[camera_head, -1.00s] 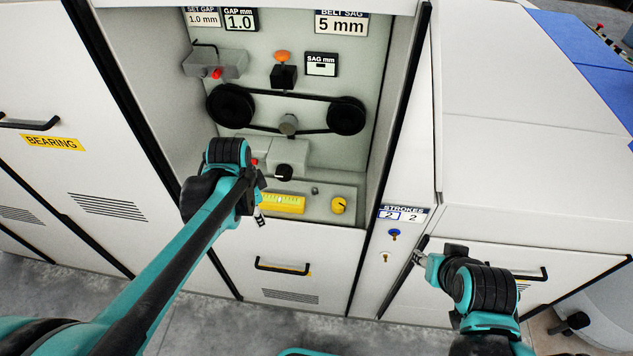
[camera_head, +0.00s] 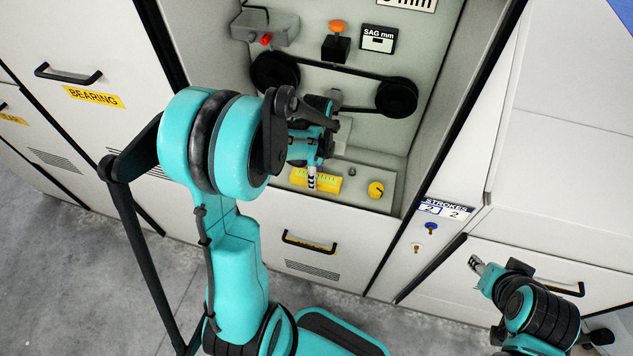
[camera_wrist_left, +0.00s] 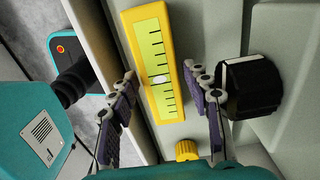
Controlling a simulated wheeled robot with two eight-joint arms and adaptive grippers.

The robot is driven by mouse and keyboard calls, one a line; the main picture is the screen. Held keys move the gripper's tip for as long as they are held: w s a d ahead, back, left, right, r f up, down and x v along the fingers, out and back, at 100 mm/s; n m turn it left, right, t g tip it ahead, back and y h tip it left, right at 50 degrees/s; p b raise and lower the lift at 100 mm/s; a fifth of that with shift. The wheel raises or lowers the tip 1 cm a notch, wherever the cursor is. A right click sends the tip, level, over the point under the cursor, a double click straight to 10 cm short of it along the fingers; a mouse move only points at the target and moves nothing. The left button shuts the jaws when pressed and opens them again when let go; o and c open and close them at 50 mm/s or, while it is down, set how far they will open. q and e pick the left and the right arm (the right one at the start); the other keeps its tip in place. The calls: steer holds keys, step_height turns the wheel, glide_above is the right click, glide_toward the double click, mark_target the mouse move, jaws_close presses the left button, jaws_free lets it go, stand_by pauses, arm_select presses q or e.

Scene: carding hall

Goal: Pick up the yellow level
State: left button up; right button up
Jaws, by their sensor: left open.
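The yellow level (camera_head: 327,181) lies on the grey shelf at the bottom of the open machine bay. In the left wrist view the level (camera_wrist_left: 151,66) is a yellow bar with a pale green ruled face and a white bubble. My left gripper (camera_head: 311,183) is over the level in the head view and hides part of it. In the left wrist view its fingers (camera_wrist_left: 168,97) are apart, one on each side of the level, with nothing gripped. My right gripper (camera_head: 477,265) is low at the right, away from the level; its jaw state is too small to tell.
A black knob (camera_wrist_left: 251,86) stands close beside the right finger in the left wrist view. A yellow knob (camera_head: 376,189) is on the shelf right of the level. A belt on two black pulleys (camera_head: 397,97) is above. The bay's side wall (camera_head: 440,120) bounds the right.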

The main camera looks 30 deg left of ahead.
arm_select(q)
steer(key=shift+f, duration=0.75)
jaws_close()
steer(key=shift+r, duration=0.1)
